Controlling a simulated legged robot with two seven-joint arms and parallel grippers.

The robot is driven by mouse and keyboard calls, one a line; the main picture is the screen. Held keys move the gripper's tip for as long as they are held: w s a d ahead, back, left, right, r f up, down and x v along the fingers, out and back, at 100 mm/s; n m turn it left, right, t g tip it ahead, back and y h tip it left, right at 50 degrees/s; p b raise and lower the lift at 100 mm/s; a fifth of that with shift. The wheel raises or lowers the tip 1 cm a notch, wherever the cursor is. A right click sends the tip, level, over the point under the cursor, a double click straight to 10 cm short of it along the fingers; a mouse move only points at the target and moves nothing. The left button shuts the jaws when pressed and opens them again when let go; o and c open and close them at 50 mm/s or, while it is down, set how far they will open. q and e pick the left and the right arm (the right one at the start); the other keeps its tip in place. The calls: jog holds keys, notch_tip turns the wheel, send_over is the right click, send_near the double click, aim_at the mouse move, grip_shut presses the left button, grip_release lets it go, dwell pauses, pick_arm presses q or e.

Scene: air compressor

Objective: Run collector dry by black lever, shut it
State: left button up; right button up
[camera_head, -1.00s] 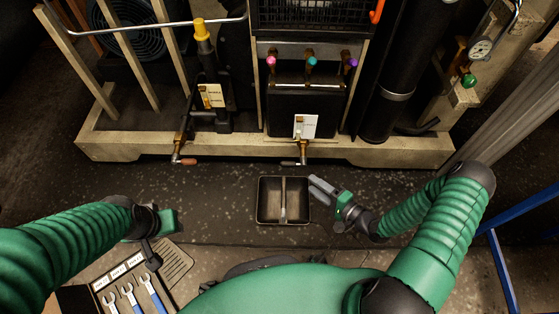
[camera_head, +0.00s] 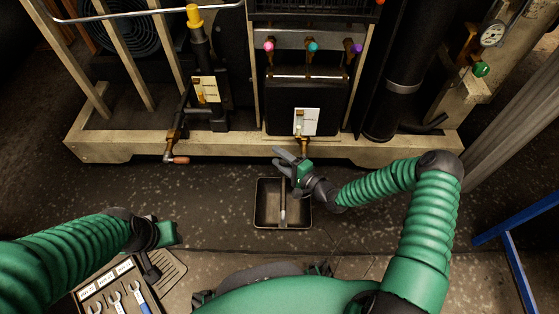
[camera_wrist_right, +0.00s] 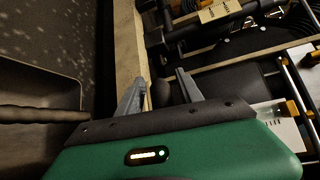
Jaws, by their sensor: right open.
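The black box-shaped collector (camera_head: 290,100) stands in the compressor frame, with a white label (camera_head: 306,122) on its front. A brass drain valve (camera_head: 304,146) hangs below it at the frame's lower edge. Its lever is largely hidden by my right gripper (camera_head: 285,159), which is open just below and left of the valve, above the tray. In the right wrist view a dark rounded end (camera_wrist_right: 162,91), possibly the black lever, shows between or just beyond the open fingers; contact cannot be told. My left gripper (camera_head: 165,235) is low at the left, away from the compressor; its fingers are unclear.
An open drip tray (camera_head: 262,222) lies on the floor below the valve. Another drain valve with a reddish lever (camera_head: 178,160) is to the left. A wrench case (camera_head: 115,290) lies at lower left.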

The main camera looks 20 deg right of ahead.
jog(key=c, duration=0.9)
grip_shut()
jog(key=shift+s+f, duration=0.1)
dwell(0.4)
